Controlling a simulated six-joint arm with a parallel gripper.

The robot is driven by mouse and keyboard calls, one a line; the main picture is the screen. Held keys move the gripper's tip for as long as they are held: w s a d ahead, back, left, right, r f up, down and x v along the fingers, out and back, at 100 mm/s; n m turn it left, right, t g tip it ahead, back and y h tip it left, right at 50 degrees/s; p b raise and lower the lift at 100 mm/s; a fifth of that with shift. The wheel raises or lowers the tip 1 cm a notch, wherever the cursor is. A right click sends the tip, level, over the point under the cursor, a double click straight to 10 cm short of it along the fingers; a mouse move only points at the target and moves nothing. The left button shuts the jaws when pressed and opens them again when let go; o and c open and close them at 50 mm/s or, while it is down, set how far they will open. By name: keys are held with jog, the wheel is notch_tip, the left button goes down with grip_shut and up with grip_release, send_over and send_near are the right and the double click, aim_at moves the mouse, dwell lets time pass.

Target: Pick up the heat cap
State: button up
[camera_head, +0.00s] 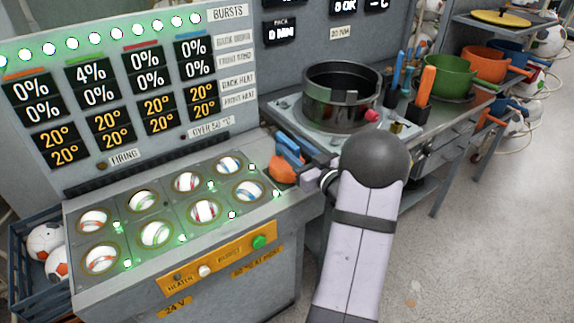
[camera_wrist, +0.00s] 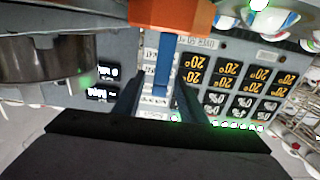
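The heat cap appears to be the orange piece with a blue handle (camera_head: 284,170) at the right end of the grey ball console. In the wrist view its orange body (camera_wrist: 170,13) is at the top edge, partly cut off, and its blue handle (camera_wrist: 163,65) points down toward my gripper. My gripper (camera_head: 308,167) is right beside it, coming from the right. In the wrist view my gripper's dark fingers (camera_wrist: 158,88) stand apart, with the handle's end in line with the gap. A strip of background shows between the left finger and the handle.
The console has several balls in round seats (camera_head: 155,233) and a front panel with buttons (camera_head: 222,262). A dark round pot (camera_head: 342,92) stands on the bench behind my arm. Tools with orange and blue handles (camera_head: 425,88) and a green bowl (camera_head: 450,75) are to its right.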

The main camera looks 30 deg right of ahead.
aim_at(277, 133)
jog(key=shift+f, duration=0.25)
jog(key=shift+w+r+p, duration=0.2)
jog(key=shift+w+p, duration=0.45)
jog(key=shift+w, duration=0.95)
jog(key=shift+w+r+p, duration=0.15)
jog(key=shift+w+p, duration=0.45)
jog(key=shift+w, duration=0.95)
jog(key=shift+w+f, duration=0.1)
jog(key=shift+w, duration=0.35)
jog(key=shift+c, duration=0.7)
grip_shut()
jog(key=shift+r, duration=0.2)
